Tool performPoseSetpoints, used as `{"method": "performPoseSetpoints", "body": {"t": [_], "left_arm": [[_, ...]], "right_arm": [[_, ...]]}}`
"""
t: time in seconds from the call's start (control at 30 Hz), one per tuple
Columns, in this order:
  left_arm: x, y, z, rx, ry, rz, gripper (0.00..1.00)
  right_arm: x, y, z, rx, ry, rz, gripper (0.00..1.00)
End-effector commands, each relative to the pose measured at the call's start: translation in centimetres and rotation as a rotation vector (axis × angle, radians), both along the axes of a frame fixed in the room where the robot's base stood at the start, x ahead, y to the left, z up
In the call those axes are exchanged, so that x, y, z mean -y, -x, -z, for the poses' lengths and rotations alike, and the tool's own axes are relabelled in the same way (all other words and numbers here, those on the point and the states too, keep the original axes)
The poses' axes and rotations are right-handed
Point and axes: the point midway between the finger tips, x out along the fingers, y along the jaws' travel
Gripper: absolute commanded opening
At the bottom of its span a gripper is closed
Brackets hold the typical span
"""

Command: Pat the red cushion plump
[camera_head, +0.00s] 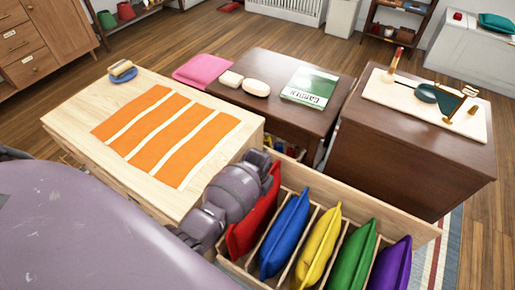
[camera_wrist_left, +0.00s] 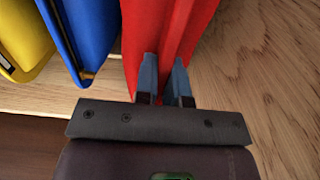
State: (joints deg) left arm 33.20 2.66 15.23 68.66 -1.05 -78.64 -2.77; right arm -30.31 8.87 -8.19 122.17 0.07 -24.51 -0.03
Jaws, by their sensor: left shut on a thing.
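The red cushion (camera_head: 252,218) stands upright in the leftmost slot of a wooden divided rack (camera_head: 398,216). My left gripper (camera_head: 268,160) reaches in from the left over the light wood table and is at the top of the red cushion. In the left wrist view, the two fingertips of my left gripper (camera_wrist_left: 164,75) are close together on the edge of the red cushion (camera_wrist_left: 172,30), shut on its fabric. The lower part of the cushion is hidden by the rack and my arm. My right gripper is in neither view.
Blue (camera_head: 286,236), yellow (camera_head: 317,246), green (camera_head: 352,258) and purple (camera_head: 391,264) cushions stand in the slots to the right. A light wood table (camera_head: 88,106) with an orange-striped cloth (camera_head: 168,136) lies left. Dark tables (camera_head: 408,152) stand behind the rack.

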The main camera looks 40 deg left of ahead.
Motion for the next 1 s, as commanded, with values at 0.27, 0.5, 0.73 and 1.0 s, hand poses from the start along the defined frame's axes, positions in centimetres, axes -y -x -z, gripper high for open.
{"method": "performPoseSetpoints", "body": {"t": [0.27,0.5,0.73,1.0], "left_arm": [[-0.02,-0.14,-0.17,0.003,0.0,0.0,0.0],[-0.02,-0.12,-0.16,0.003,0.0,0.0,0.26],[-0.02,-0.06,-0.08,0.001,0.0,0.0,0.4],[-0.01,0.02,-0.01,-0.001,0.0,0.0,0.4]], "right_arm": [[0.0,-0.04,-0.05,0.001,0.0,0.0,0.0],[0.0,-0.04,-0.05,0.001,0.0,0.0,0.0],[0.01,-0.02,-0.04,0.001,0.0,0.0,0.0],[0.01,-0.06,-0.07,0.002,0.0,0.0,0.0]]}}
